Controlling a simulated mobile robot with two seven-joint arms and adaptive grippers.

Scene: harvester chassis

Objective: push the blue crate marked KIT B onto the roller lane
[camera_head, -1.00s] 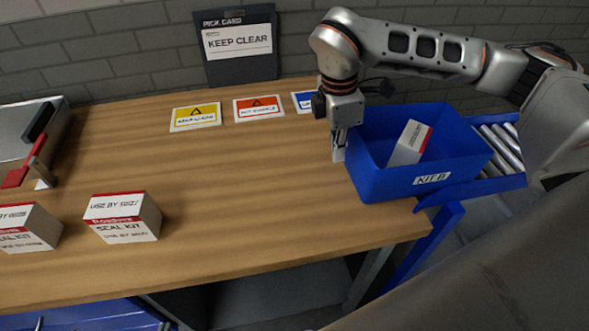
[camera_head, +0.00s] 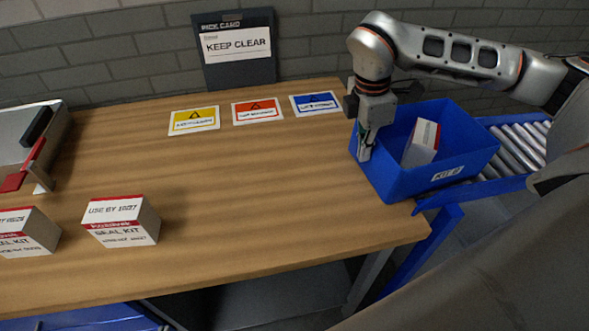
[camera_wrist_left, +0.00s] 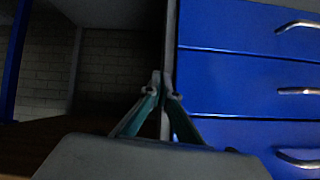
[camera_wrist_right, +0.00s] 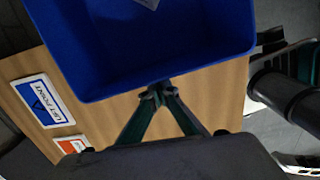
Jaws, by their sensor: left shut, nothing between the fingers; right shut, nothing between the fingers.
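The blue crate marked KIT B (camera_head: 400,183) stands upright at the table's right end. Its right part reaches over the start of the roller lane (camera_head: 512,150). A white and red box (camera_head: 421,143) lies tilted inside it. My right gripper (camera_head: 364,154) is shut and empty, pointing down at the crate's left wall. In the right wrist view, the shut fingertips (camera_wrist_right: 159,91) are at the crate's wall (camera_wrist_right: 130,75); whether they touch is hard to tell. My left gripper (camera_wrist_left: 160,78) is shut and empty in the left wrist view, in front of blue drawers (camera_wrist_left: 235,75).
Two seal kit boxes (camera_head: 121,221) (camera_head: 25,232) stand at the table's left front. Yellow, red and blue cards (camera_head: 316,103) lie along the back, by the KEEP CLEAR board (camera_head: 236,48). The table's middle (camera_head: 260,180) is clear.

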